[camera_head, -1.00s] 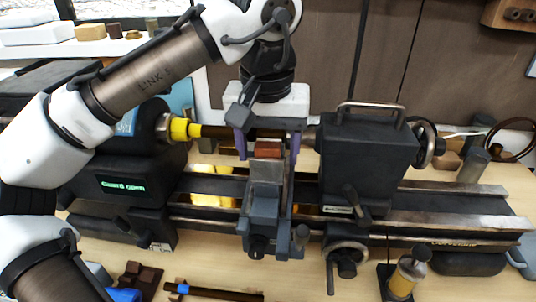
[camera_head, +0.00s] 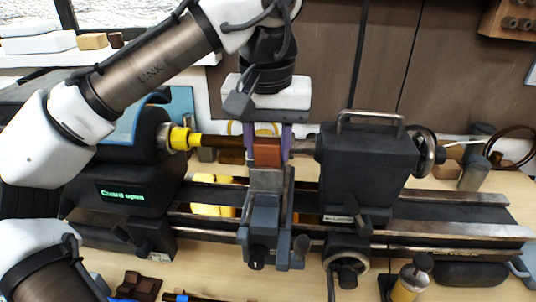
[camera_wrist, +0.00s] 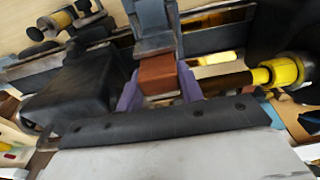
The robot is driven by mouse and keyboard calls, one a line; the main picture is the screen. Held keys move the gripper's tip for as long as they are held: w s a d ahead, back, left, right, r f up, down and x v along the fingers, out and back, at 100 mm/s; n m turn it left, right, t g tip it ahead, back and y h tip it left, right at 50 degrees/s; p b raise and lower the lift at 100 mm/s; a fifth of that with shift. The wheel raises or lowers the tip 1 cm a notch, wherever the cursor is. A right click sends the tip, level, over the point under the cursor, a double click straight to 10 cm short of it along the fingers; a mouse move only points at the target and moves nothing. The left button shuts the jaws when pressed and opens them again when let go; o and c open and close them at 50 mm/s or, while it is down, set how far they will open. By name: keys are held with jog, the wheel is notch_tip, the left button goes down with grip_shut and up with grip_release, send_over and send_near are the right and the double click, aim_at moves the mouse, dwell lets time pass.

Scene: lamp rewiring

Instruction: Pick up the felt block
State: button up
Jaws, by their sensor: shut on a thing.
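The felt block, a reddish-brown block (camera_head: 267,153), sits at the top of the grey tool post (camera_head: 264,214) in the middle of the lathe. My gripper (camera_head: 267,146) comes down from above, with one purple finger on each side of the block, and is shut on it. In the wrist view the block (camera_wrist: 158,73) shows between the two purple fingers, with the grey post right beyond it. I cannot tell whether the block still touches the post.
A brown rod (camera_head: 222,142) runs from the yellow chuck collar (camera_head: 180,138) behind the block. The black tailstock (camera_head: 367,158) stands close on the right. The headstock (camera_head: 125,188) on the left shows "Guard open". An oiler (camera_head: 408,280) stands at the front right.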

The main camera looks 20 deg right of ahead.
aim_at(269, 140)
notch_tip(269, 140, up, 18)
jog(key=p, duration=0.7)
jog(key=shift+s+f+p, duration=0.15)
jog(key=shift+f+p, duration=0.1)
jog(key=shift+p, duration=0.1)
